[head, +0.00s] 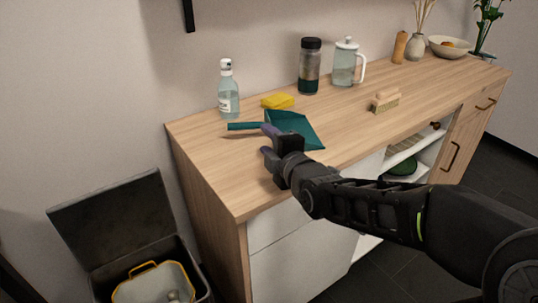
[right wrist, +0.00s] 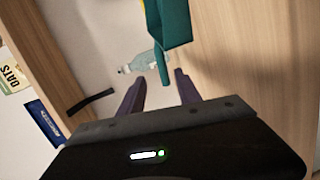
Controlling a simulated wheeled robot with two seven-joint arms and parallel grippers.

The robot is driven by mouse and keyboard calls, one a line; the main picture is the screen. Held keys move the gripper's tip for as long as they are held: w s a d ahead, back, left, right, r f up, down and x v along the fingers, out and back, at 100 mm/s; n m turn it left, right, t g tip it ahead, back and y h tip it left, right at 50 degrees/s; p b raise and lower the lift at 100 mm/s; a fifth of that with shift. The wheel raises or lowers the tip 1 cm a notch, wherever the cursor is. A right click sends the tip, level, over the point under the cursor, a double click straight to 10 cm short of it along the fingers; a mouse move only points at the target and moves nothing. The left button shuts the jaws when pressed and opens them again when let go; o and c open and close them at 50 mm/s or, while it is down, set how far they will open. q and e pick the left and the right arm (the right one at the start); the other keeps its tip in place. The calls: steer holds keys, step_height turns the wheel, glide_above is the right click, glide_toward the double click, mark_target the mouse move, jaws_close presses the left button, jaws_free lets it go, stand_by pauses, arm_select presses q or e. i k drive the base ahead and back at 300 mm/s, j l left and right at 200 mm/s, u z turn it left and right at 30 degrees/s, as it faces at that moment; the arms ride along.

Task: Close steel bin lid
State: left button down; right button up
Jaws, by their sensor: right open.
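The steel bin (head: 196,274) stands on the floor at the lower left in the head view, beside the wooden cabinet. Its dark lid (head: 112,221) is raised, tilted back towards the wall. Inside the bin is a pale liner bucket with a yellow handle (head: 145,267). My right gripper (head: 266,139) is above the cabinet top, by the teal dustpan, far to the upper right of the bin. In the right wrist view its two purple fingers (right wrist: 161,88) are apart with nothing held between them. My left gripper is not in view.
A teal dustpan (head: 298,128) lies on the cabinet top (head: 225,178); its handle also shows in the right wrist view (right wrist: 163,70). A brush (head: 385,101) lies right.

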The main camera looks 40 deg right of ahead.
mark_target(100, 226)
steer(key=k+j, duration=0.15)
steer(key=k, duration=0.35)
steer(key=k+j, duration=0.2)
steer(key=k, duration=0.25)
